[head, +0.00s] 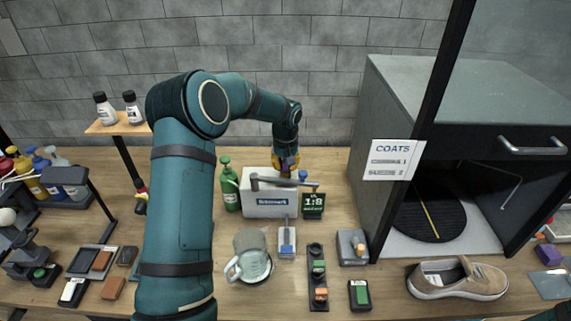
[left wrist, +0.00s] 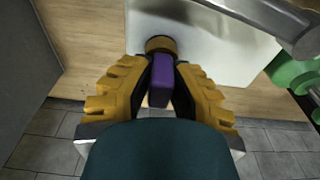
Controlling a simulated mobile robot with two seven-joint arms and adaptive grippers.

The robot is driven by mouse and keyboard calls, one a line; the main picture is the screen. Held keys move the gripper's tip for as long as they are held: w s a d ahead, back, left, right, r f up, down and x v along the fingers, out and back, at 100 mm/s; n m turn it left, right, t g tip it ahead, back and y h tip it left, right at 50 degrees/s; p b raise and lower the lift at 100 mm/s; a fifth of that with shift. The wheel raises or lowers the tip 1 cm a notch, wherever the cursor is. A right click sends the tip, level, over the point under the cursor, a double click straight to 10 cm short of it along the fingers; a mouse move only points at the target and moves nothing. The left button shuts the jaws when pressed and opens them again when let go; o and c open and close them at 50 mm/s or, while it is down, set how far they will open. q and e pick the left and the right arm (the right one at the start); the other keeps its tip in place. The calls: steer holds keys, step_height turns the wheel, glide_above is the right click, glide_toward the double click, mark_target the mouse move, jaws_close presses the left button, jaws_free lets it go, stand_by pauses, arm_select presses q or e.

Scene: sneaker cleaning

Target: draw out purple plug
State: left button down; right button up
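The purple plug (left wrist: 161,78) shows in the left wrist view, between the yellow fingers of my left gripper (left wrist: 160,82). Its far end meets a round brass-coloured collar (left wrist: 160,44) on the white box (left wrist: 205,50); how deep it sits there is hidden. Dark inner pads press close on both sides of the plug. In the head view my left gripper (head: 287,165) is at the top back of the white box (head: 268,205), and the plug is too small and covered to make out. My right gripper is out of view.
A green bottle (head: 230,186) stands left of the box, and a black 1:8 sign (head: 313,205) stands at its right front. A grey metal bar (head: 285,183) crosses above it. A glass jug (head: 250,258) stands in front. A dark cabinet (head: 400,110) rises to the right.

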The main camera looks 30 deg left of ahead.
arm_select(q)
steer(key=c, duration=1.5)
jaws_free()
jaws_close()
steer(key=shift+r, duration=0.15)
steer(key=shift+r+p, duration=1.35)
steer(key=shift+r, duration=0.8)
steer(key=shift+r+p, duration=1.9)
steer(key=shift+r, duration=1.1)
